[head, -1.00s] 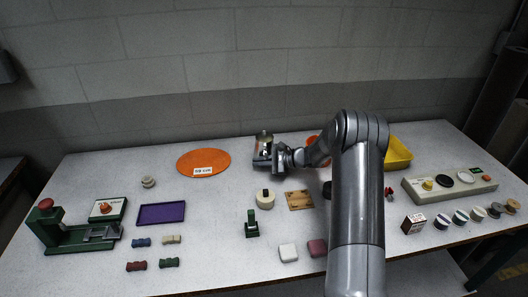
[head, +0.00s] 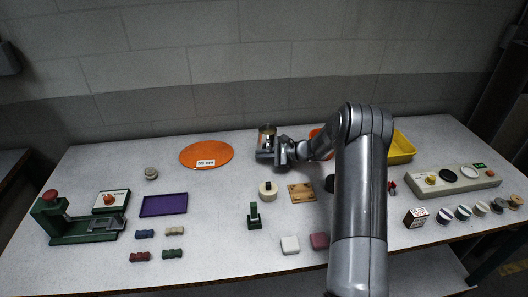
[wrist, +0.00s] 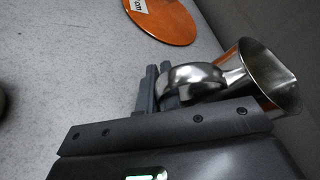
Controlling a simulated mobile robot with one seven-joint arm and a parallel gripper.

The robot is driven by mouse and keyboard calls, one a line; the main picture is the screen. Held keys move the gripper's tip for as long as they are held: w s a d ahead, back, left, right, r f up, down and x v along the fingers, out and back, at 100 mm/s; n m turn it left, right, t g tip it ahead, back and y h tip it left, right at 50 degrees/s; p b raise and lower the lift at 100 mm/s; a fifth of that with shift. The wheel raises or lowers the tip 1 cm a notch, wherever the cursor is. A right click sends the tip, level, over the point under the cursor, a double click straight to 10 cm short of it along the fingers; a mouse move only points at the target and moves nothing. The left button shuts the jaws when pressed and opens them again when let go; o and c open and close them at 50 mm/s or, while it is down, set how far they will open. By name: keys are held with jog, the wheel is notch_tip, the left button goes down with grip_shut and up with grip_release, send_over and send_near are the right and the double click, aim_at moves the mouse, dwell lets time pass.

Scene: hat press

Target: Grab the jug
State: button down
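The jug (head: 267,137) is a small shiny metal vessel with a wide flared rim. It is at the back middle of the table in the head view, just right of the orange disc. In the wrist view the jug (wrist: 262,75) is at the right, its rounded handle curving toward the fingers. My gripper (head: 265,154) is at the jug's near side. In the wrist view my gripper (wrist: 158,88) has its two fingers close together at the handle, and looks shut on it. The jug's base is hidden, so I cannot tell whether it touches the table.
The orange disc (head: 207,150) with a white label lies left of the jug. A yellow bin (head: 401,147) stands behind my arm at the right. A purple tray (head: 164,205), a green press (head: 75,225) and small blocks lie nearer. The wall is behind the table.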

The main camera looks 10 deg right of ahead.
aim_at(268, 145)
jog(key=shift+r, duration=0.2)
jog(key=shift+r, duration=0.75)
jog(key=shift+s+d+r, duration=0.1)
jog(key=shift+d+r, duration=0.1)
jog(key=shift+r, duration=0.45)
jog(key=shift+s+d+r, duration=0.1)
jog(key=shift+d+r, duration=0.05)
jog(key=shift+r, duration=0.45)
jog(key=a+r+v, duration=0.1)
jog(key=r+v, duration=0.1)
jog(key=v, duration=1)
jog(key=shift+s+r, duration=0.3)
jog(key=shift+s, duration=0.1)
dwell(0.8)
